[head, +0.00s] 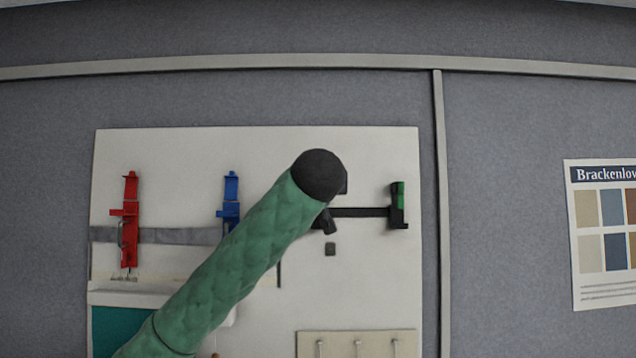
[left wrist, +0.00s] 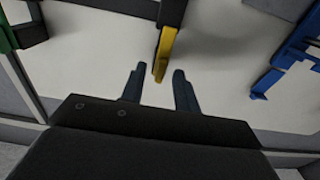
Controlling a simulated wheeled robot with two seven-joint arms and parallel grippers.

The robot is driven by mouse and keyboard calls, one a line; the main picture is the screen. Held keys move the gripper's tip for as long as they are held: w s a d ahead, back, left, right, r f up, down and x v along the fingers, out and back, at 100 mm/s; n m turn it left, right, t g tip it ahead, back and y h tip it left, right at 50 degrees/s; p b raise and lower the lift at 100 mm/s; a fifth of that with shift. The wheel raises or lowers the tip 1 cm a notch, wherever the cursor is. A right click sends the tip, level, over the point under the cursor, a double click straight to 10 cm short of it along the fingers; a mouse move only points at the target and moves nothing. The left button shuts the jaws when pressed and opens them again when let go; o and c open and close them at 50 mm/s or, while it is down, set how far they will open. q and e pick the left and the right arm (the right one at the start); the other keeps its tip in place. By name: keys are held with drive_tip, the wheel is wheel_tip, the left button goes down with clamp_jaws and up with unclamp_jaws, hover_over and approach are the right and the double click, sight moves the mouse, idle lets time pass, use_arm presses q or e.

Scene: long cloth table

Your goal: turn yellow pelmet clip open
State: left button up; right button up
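The yellow pelmet clip (left wrist: 165,48) shows in the left wrist view, a narrow yellow arm hanging from a dark mount on the white board. In the head view it is hidden behind my left arm. My left gripper (left wrist: 159,75) is open, with its two dark fingers apart. The clip's yellow tip appears between the fingertips, with a gap on each side; I cannot tell whether it is at the same depth. In the head view the wrist end of my left arm covers this part of the board. My right gripper is in neither view.
A red clip (head: 130,220) and a blue clip (head: 231,187) are on the white board (head: 370,280) at left, and a green clip (head: 398,195) at right. The blue clip (left wrist: 280,72) also shows beside my left gripper. A swatch poster (head: 602,270) hangs far right.

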use_arm(q)
clamp_jaws()
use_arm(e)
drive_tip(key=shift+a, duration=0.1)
use_arm(q)
drive_tip(key=shift+f, duration=0.1)
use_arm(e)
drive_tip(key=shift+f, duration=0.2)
